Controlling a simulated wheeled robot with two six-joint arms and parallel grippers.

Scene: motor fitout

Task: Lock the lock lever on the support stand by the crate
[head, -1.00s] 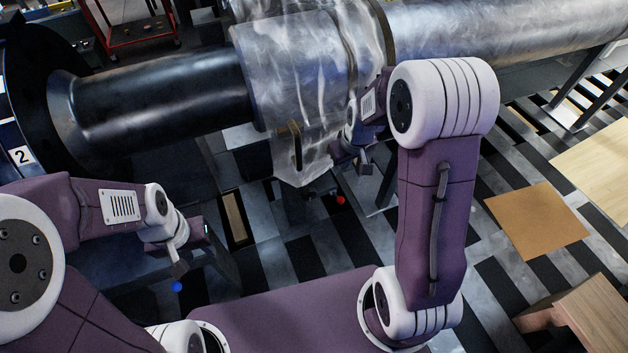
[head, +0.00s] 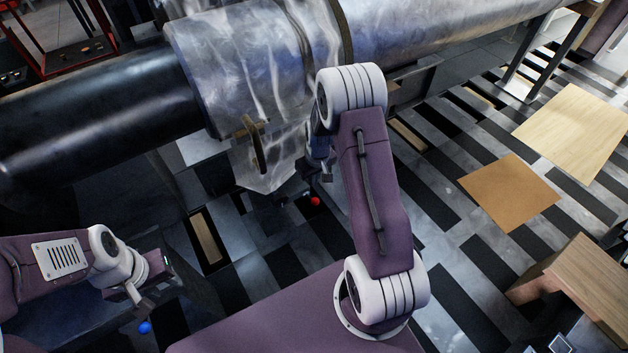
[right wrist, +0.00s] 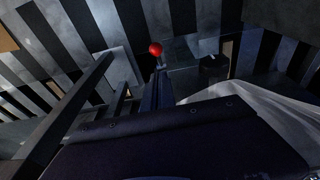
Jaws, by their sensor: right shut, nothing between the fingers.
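My right gripper (head: 322,174) hangs beside the wrapped middle of the big pipe in the head view; it is shut and empty. A small red ball (head: 315,201) shows just beyond it, and in the right wrist view (right wrist: 156,48) it sits at the end of a thin dark bar. My left gripper (head: 141,303) is low at the left, with a blue ball (head: 145,327) at its tip; its jaws are too small to read. A dark leg frame (head: 540,55) stands under the pipe at the upper right. I cannot make out the lock lever.
The metal pipe (head: 440,25) crosses the top, with a crinkled clear wrap (head: 230,75) and a brass-coloured handle (head: 252,132). Brown (head: 510,190) and pale (head: 575,130) sheets lie on the striped floor, which is otherwise open there.

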